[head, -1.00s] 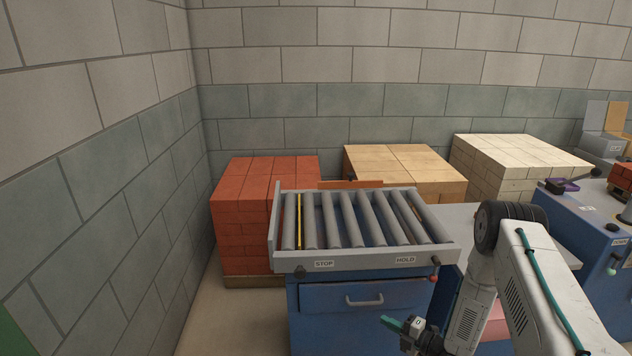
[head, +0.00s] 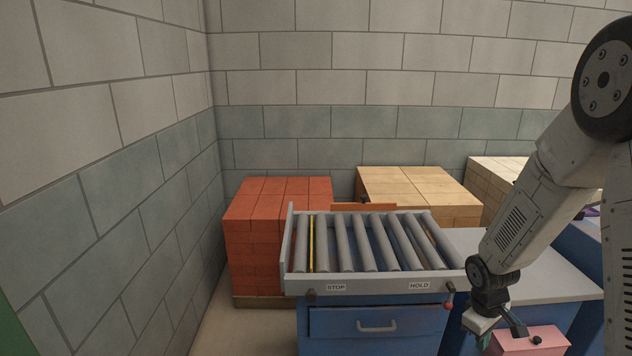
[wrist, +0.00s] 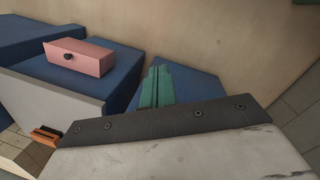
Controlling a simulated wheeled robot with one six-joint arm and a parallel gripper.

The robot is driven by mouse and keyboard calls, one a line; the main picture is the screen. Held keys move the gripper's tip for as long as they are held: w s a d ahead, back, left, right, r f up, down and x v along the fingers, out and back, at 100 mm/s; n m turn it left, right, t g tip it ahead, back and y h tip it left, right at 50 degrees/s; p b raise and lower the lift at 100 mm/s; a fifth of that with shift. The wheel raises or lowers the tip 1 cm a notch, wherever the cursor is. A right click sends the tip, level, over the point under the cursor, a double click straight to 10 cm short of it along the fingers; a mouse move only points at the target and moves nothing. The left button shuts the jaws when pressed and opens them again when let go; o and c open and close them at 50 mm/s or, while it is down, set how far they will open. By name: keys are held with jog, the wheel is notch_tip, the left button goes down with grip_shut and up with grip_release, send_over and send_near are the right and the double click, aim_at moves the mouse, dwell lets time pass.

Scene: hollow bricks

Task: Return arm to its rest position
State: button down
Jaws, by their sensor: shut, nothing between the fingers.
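My arm reaches down from the right edge of the head view, and my gripper (head: 484,330) hangs at its lower end, right of the roller table (head: 375,288). In the wrist view my gripper's green fingers (wrist: 157,78) are together with nothing between them. A pink box (head: 530,343) with a black knob shows just right of my gripper in the head view. It also shows in the wrist view (wrist: 84,57), on a blue surface left of the fingers. I cannot tell from the head view how far apart gripper and box are.
The roller table has a blue drawer cabinet (head: 376,327) and STOP and HOLD labels. Stacks of red bricks (head: 265,240), tan bricks (head: 420,190) and cream bricks (head: 497,170) stand along the back wall. A grey tabletop (head: 550,275) lies right of the rollers. Floor shows at the left.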

jog(key=s+a+r+m+y, duration=0.1)
jog(key=s+a+r+m, duration=0.2)
jog(key=s+r, duration=0.9)
jog(key=s+a+r+m+t, duration=0.1)
jog(key=s+a+r+m, duration=0.1)
jog(key=s+a+r, duration=0.7)
jog(key=s+r, duration=0.3)
jog(key=r, duration=0.5)
jog(key=shift+s+a+m+t+y, duration=0.15)
jog(key=shift+s+m+t+y, duration=0.15)
jog(key=shift+s+m+y, duration=0.1)
jog(key=shift+r, duration=0.1)
